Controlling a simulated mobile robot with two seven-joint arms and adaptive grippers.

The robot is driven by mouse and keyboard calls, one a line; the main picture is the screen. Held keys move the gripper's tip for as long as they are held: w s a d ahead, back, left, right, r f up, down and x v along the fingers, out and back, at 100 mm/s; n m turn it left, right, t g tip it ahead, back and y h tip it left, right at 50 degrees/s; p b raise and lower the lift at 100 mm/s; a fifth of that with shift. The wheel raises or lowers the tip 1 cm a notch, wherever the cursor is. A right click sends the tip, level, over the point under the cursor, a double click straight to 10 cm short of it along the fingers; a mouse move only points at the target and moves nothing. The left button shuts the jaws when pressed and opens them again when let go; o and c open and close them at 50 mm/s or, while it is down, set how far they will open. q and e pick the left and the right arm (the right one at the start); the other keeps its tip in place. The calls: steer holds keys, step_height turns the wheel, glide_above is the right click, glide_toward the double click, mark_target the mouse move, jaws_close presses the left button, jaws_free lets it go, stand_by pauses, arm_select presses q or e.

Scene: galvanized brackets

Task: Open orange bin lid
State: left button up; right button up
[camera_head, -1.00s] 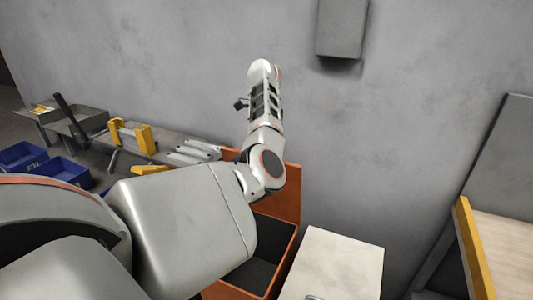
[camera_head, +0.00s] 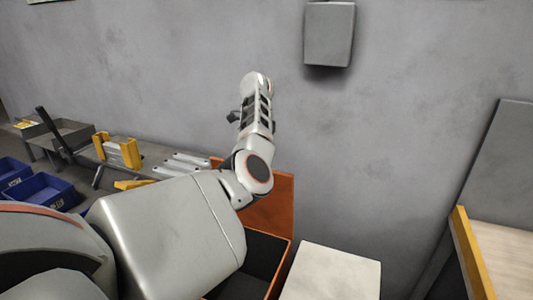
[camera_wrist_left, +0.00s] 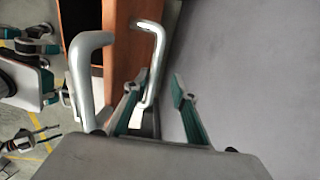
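The orange bin (camera_head: 284,262) stands against the grey wall, with its dark inside visible. Its orange lid (camera_head: 275,208) is raised upright at the wall side, partly hidden by my left arm. In the left wrist view an orange panel (camera_wrist_left: 122,45) of the bin shows beside bent silver bars (camera_wrist_left: 90,75) that look like a handle. My left gripper (camera_wrist_left: 157,88) has its teal-padded fingers spread apart, close to the bars; nothing is seen clamped between them. In the head view my left arm reaches over the bin, and its fingers cannot be made out.
A white-topped box (camera_head: 332,275) stands right of the bin. A yellow-edged table (camera_head: 472,255) is at far right. A grey box (camera_head: 330,35) hangs on the wall. Blue bins (camera_head: 40,190) and a bench with a yellow clamp (camera_head: 118,151) are at left.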

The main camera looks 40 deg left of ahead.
arm_select(q)
steer(key=w+a+r+b, duration=0.1)
steer(key=w+r+b, duration=0.2)
steer(key=w+b, duration=0.3)
steer(key=b, duration=0.3)
steer(key=shift+a, duration=0.25)
arm_select(e)
steer(key=shift+n, duration=0.3)
steer(key=f, duration=0.2)
steer(key=w+f, duration=0.1)
steer(key=f, duration=0.1)
steer(key=shift+a+f, duration=0.1)
steer(key=shift+f, duration=0.1)
steer(key=shift+f, duration=0.2)
